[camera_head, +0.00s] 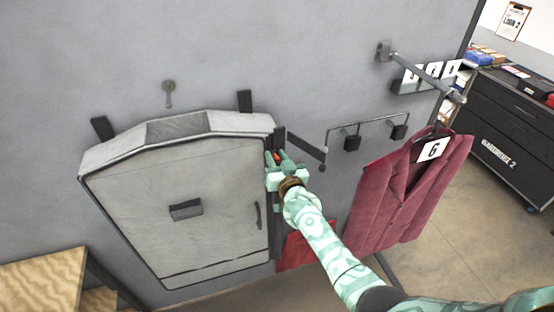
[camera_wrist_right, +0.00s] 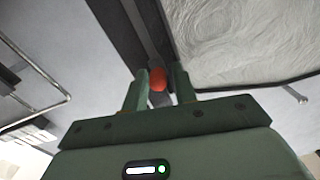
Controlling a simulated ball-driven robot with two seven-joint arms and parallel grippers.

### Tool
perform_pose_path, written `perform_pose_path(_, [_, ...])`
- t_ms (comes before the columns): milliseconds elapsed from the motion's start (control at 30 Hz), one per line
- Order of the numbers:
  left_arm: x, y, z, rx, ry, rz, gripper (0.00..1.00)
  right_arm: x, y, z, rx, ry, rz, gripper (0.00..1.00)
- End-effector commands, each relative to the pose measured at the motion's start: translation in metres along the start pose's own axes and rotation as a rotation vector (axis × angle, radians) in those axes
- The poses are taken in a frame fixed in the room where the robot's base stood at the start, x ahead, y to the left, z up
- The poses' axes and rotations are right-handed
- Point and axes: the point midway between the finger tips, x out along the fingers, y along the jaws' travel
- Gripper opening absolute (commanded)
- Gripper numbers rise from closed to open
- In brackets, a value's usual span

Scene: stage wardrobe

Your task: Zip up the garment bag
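The pale grey garment bag (camera_head: 180,240) hangs against the grey wall at left in the head view. A dark strip (camera_head: 279,138) runs along its right edge. My right gripper (camera_head: 277,158) is at the upper part of that edge. In the right wrist view, its fingers (camera_wrist_right: 158,82) stand close on both sides of a small red pull (camera_wrist_right: 157,79) and appear shut on it. The bag's pale face (camera_wrist_right: 240,40) fills the upper right there. The zipper's teeth are too small to tell. My left gripper is not in view.
A maroon jacket (camera_head: 400,200) with a tag "6" hangs from a wall rail (camera_head: 425,72) right of my arm. A small rack (camera_head: 365,122) sits on the wall between. A dark drawer cabinet (camera_head: 510,125) stands far right, a wooden piece (camera_head: 40,280) lower left.

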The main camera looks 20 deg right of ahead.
Motion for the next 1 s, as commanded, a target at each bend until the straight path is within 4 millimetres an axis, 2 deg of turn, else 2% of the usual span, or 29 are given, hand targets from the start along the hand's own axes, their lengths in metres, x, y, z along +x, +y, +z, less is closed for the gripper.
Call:
perform_pose_path(333, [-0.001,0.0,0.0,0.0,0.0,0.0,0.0,-0.002,0.001,0.002,-0.005,-0.005,0.0,0.39])
perform_pose_path(467, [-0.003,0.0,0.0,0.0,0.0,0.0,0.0,-0.015,0.0,0.002,-0.005,-0.006,0.0,0.39])
perform_pose_path(567, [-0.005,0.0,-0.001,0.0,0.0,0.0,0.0,-0.035,0.0,0.002,-0.004,-0.006,0.001,0.39])
perform_pose_path(800, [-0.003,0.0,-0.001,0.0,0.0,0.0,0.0,-0.102,0.0,0.003,-0.004,-0.006,0.001,0.39])
perform_pose_path(1000, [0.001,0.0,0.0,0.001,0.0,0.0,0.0,-0.145,0.0,0.002,-0.004,-0.005,0.0,0.39])
